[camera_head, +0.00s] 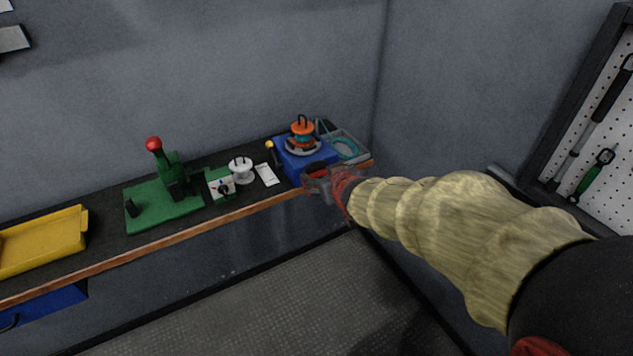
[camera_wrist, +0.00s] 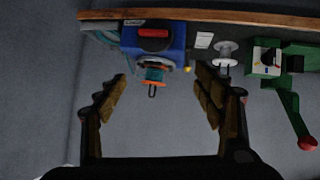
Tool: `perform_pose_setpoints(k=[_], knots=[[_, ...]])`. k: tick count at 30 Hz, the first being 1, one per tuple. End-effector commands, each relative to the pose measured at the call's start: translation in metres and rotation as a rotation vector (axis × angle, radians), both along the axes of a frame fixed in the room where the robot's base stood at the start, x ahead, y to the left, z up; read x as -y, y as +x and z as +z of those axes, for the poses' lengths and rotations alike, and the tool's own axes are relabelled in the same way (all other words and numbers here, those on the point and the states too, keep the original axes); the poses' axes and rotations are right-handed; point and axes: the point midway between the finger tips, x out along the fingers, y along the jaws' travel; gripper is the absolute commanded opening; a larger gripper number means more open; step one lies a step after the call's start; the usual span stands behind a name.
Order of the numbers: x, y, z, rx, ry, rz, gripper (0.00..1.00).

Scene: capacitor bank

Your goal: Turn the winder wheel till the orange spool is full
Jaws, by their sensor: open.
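The winder is a blue box (camera_head: 293,166) at the right end of the bench, also in the wrist view (camera_wrist: 128,42). The orange spool (camera_head: 302,129) stands on top of it. In the wrist view the spool (camera_wrist: 152,84) shows teal wire around it; how full it is I cannot tell. A dark round wheel with a red bar (camera_wrist: 152,33) is on the winder's front face. My gripper (camera_head: 316,183) is open and empty in front of the winder, partly covering its front in the head view. In the wrist view its fingers (camera_wrist: 161,82) are spread wide, with the wheel beyond them.
A grey tray with teal wire (camera_head: 359,149) stands right of the winder. Left are a white card (camera_head: 267,174), white spool (camera_head: 241,170), green dial box (camera_head: 220,185), green press with red knob (camera_head: 154,144) and yellow tray (camera_head: 42,241). A wall closes the right.

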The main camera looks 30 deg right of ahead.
Motion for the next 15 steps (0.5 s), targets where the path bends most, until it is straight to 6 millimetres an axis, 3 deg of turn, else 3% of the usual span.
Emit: perform_pose_setpoints(k=[1, 6, 10, 15], knots=[[0.013, 0.014, -0.021, 0.033, -0.003, 0.007, 0.71], [0.039, 0.051, -0.065, 0.202, 0.005, 0.072, 0.71], [0.050, 0.061, -0.096, 0.329, 0.042, 0.125, 0.71], [0.056, 0.056, -0.121, 0.466, 0.099, 0.173, 0.71]])
